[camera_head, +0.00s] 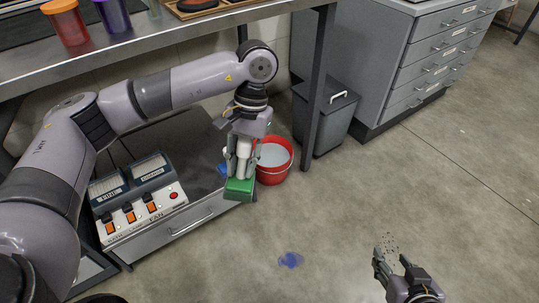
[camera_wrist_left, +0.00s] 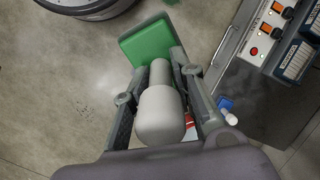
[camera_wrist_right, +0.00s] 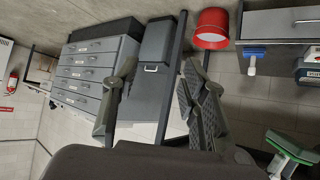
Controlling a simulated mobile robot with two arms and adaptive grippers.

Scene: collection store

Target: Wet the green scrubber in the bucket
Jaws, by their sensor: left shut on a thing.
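My left gripper (camera_head: 243,150) is shut on the white handle (camera_wrist_left: 162,110) of the green scrubber (camera_head: 238,189). In the left wrist view the scrubber's green pad (camera_wrist_left: 147,42) sticks out beyond the fingers. The red bucket (camera_head: 273,167) stands on the floor with pale liquid in it. In the head view the scrubber overlaps the bucket's left front side, and its exact height is hard to tell. The bucket also shows in the right wrist view (camera_wrist_right: 211,28). My right gripper (camera_head: 393,270) is open and empty, low at the lower right of the head view.
A blue brush (camera_wrist_right: 253,52) is beside the bucket near the cabinet drawer. A control box with orange switches (camera_head: 143,212) sits on the low cabinet. A grey bin (camera_head: 331,117) and a drawer cabinet (camera_head: 436,62) stand behind. A blue stain (camera_head: 290,260) marks otherwise clear floor.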

